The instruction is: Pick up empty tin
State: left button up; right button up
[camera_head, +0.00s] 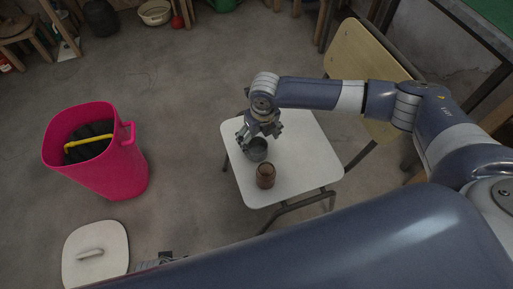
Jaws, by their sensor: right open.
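A small grey metal tin (257,152) stands upright on a white-topped stool or small table (305,150), near its left edge. My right gripper (256,136) points down just above and behind the tin. Its fingers are open and spread around the rim area; I cannot tell whether they touch it. The inside of the tin is partly hidden. A part of my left gripper (155,262) seems to show at the bottom edge, mostly hidden by my arm.
A brown jar (265,176) stands close in front of the tin.

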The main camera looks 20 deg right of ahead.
aim_at(257, 146)
jog(key=shift+w+f, duration=0.2)
jog(key=shift+f, duration=0.6)
jog(key=shift+s+f, duration=0.1)
jog(key=shift+f, duration=0.5)
notch_tip(257, 146, down, 3)
jog(key=shift+a+f+b, duration=0.1)
jog(key=shift+a+b, duration=0.05)
jog(key=shift+b, duration=0.55)
jog(key=shift+w+f, duration=0.2)
jog(key=shift+f, duration=0.2)
pick_arm(q)
notch_tip(257, 146, up, 6)
jog(key=w, duration=0.2)
jog(key=shift+d+f, duration=0.1)
pick_arm(e)
jog(key=shift+c, duration=0.6)
jog(key=c, duration=0.9)
